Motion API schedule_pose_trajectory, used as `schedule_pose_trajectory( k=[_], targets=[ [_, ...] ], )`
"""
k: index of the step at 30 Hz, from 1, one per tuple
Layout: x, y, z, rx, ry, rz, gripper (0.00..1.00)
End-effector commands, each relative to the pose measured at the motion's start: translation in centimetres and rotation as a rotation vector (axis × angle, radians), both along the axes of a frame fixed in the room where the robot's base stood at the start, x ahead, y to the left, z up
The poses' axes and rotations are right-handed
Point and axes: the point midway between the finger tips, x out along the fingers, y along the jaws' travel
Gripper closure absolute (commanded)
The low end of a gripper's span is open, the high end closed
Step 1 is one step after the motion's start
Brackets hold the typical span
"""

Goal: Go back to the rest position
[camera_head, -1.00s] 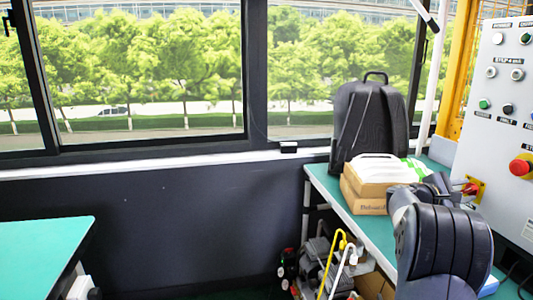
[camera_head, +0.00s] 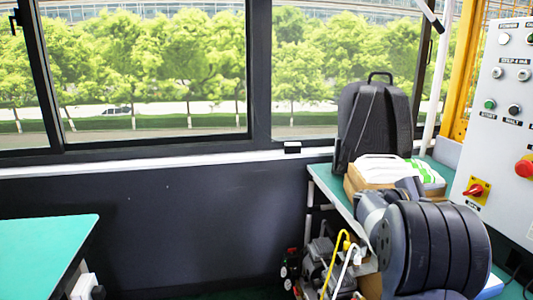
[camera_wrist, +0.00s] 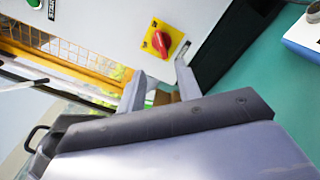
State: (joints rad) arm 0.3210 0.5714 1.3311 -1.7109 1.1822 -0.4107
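My gripper (camera_wrist: 160,84) shows in the wrist view with its two grey fingers apart and only background between them. It is open and empty, near the front of the control panel (camera_wrist: 105,28). The red rotary switch on its yellow plate (camera_wrist: 160,40) is just beyond the fingertips in that view, apart from them. In the head view the switch (camera_head: 477,190) is on the panel's lower left, right of my arm. My dark, ribbed arm links fill the lower right there and hide the gripper.
A green-topped bench (camera_head: 332,187) carries a black backpack (camera_head: 375,125), a cardboard box (camera_head: 352,184) and white packs (camera_head: 385,168). A red push button (camera_head: 524,168) is on the panel. Another green table (camera_head: 40,255) stands at left. Floor equipment (camera_head: 320,265) sits under the bench.

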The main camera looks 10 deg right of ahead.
Motion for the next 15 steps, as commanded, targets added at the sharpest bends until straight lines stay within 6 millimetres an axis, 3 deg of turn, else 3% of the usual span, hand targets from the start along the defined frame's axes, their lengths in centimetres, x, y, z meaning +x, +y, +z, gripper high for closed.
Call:
schedule_pose_trajectory(
  k=[3, 15],
  targets=[
    [0.0, -3.0, -0.1, -0.001, 0.000, -0.011, 0.67],
    [0.7, -10.5, 0.3, -0.002, 0.015, -0.006, 0.67]
  ],
)
